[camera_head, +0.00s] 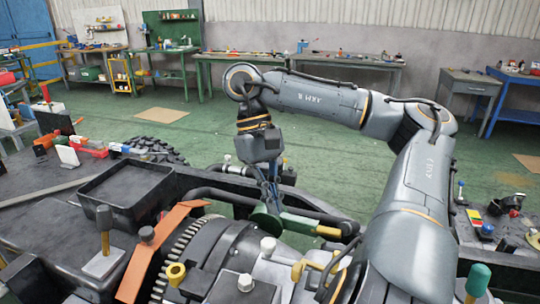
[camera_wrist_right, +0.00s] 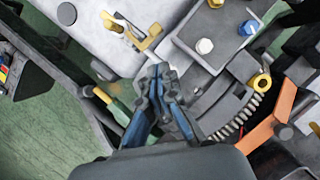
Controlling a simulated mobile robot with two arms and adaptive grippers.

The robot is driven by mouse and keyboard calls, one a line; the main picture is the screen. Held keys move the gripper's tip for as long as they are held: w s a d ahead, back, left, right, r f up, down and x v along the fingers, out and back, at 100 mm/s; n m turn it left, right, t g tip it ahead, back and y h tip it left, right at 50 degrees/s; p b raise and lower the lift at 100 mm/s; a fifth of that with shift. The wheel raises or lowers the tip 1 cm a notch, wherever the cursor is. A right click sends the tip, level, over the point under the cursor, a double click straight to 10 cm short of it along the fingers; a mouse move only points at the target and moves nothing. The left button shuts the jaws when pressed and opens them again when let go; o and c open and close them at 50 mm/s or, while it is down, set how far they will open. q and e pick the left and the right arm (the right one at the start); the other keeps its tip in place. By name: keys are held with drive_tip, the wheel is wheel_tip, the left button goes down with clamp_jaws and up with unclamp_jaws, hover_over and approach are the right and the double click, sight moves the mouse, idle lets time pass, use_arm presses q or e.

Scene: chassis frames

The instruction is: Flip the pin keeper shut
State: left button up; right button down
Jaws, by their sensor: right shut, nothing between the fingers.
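A small yellow fitting with a pin-like arm, which looks like the pin keeper (camera_wrist_right: 150,39), sits on the pale metal housing in the right wrist view. In the head view a yellow fitting (camera_head: 303,268) shows on the housing near my right forearm; I cannot tell clearly whether it stands open or closed. My right gripper (camera_head: 270,203) points down over the machinery, beside a green cylinder (camera_head: 310,226). In the right wrist view its blue fingers (camera_wrist_right: 158,72) are together and empty, apart from the yellow fitting. My left gripper is not in view.
An orange bracket (camera_head: 152,252), a toothed ring (camera_head: 178,262) and a yellow ring fitting (camera_head: 176,273) stand left of the housing. A black tray (camera_head: 98,203) lies farther left. A dark tube (camera_head: 225,197) runs close by my right gripper. Green floor is open behind.

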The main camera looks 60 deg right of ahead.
drive_tip(key=shift+v, duration=0.9)
drive_tip(key=shift+a, duration=0.1)
